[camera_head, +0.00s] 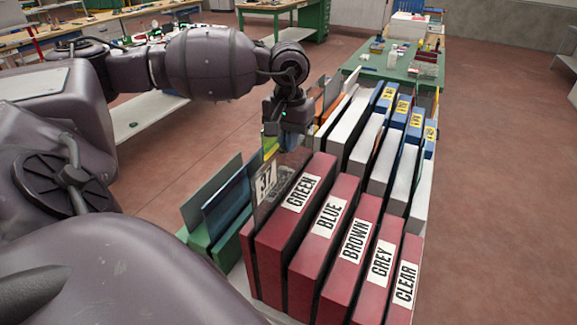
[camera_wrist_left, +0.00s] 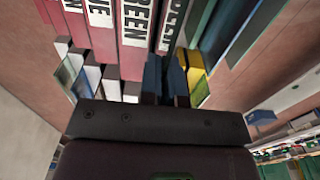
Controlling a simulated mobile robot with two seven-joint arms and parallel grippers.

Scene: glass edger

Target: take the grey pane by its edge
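Red boxes labelled GREEN, BLUE, BROWN, GREY (camera_head: 362,290) and CLEAR stand in a row in the head view. A see-through pane with a "37" tag (camera_head: 265,183) stands upright left of the GREEN box. My left gripper (camera_head: 287,143) points down over the left side of the row. In the left wrist view its dark fingers (camera_wrist_left: 165,85) sit close together, and nothing clear shows between them. My right gripper is not in view.
A dark blue pane (camera_head: 227,196) and a greenish pane (camera_head: 209,190) stand in green holders at the left. White boxes (camera_head: 369,140) and blue boxes with yellow labels (camera_head: 413,120) stand behind the red ones. A green table (camera_head: 365,60) is farther back. Open floor lies right.

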